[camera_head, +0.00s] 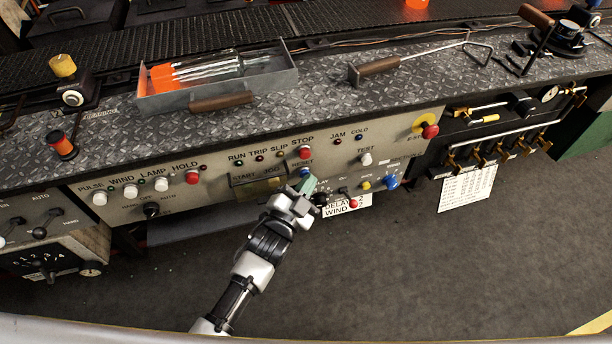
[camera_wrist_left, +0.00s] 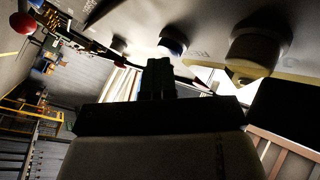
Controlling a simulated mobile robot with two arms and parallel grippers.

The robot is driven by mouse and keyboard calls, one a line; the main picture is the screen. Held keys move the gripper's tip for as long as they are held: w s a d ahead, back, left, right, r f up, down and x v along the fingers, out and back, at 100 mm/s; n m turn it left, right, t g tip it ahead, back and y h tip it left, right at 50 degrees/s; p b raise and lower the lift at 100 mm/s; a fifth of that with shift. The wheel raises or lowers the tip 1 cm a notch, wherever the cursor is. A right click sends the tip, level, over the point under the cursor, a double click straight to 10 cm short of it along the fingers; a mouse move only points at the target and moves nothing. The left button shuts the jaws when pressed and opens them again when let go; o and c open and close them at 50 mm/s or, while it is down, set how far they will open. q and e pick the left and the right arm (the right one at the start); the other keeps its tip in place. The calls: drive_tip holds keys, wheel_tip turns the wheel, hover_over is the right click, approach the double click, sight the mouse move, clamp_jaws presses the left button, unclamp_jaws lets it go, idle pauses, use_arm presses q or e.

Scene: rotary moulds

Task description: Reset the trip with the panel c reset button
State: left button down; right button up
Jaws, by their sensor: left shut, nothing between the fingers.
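The blue reset button (camera_head: 305,172) sits under the RESET label on the grey control panel (camera_head: 225,180), below the red STOP button (camera_head: 304,153). My left gripper (camera_head: 308,186) is shut and empty, its greenish tips just below the blue button. I cannot tell whether they touch it. In the left wrist view the dark gripper (camera_wrist_left: 158,80) points toward the panel face, and a button with a blue rim (camera_wrist_left: 172,45) shows just beyond the tips. The TRIP lamp (camera_head: 260,158) looks dark red; I cannot tell if it is lit. My right gripper is not in view.
Close by are the white TEST button (camera_head: 366,158), a red-knobbed lever (camera_head: 353,203), a blue knob (camera_head: 391,182) and the red emergency stop (camera_head: 430,131). A tread-plate ledge (camera_head: 325,90) overhangs the panel, holding a metal tray (camera_head: 218,95). The floor in front is clear.

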use_arm(q)
drive_tip(key=shift+w+a+r, duration=0.2)
drive_tip(key=shift+w+a, duration=0.05)
drive_tip(key=shift+w, duration=0.05)
idle(0.5)
drive_tip(key=s+d+p, duration=0.2)
drive_tip(key=s, duration=0.3)
drive_tip(key=shift+s+f, duration=0.25)
drive_tip(key=shift+s, duration=0.15)
idle(0.6)
